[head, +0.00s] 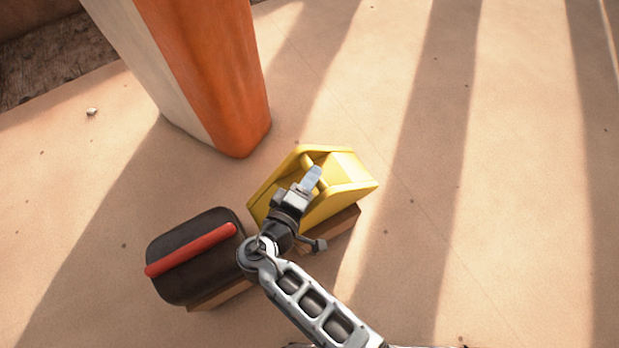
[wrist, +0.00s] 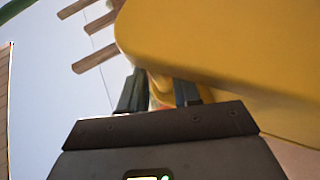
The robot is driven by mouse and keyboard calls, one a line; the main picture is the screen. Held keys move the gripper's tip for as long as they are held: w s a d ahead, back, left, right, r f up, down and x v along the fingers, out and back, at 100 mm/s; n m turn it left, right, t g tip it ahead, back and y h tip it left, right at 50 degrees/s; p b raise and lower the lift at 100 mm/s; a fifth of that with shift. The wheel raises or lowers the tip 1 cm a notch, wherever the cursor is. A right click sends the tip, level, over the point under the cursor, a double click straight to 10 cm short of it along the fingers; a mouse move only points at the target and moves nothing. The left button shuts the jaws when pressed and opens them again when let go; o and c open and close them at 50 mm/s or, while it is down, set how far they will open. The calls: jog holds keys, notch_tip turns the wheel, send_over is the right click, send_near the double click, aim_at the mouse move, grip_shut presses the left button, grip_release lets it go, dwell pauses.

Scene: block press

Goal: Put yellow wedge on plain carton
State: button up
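The yellow wedge (head: 345,192) is a hollow block with a crossbar, in the middle of the head view. It also fills the upper right of the wrist view (wrist: 230,50). My gripper (head: 312,180) is at its crossbar; in the wrist view its two fingers (wrist: 160,92) stand close together with a yellow part between them, and look shut on it. A plain brown carton (head: 345,229) shows under the wedge, mostly hidden by it and my arm. Whether the wedge touches this carton is not clear.
A black block with a red bar (head: 190,249) sits left of my gripper, over another brown carton (head: 220,296). A large orange and white pillar (head: 205,75) stands behind. The sandy floor to the right is clear, striped with shadows.

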jog(key=shift+o, duration=1.4)
jog(key=shift+r, duration=0.25)
jog(key=p+v, duration=0.3)
jog(key=v, duration=0.9)
jog(key=shift+f, duration=0.15)
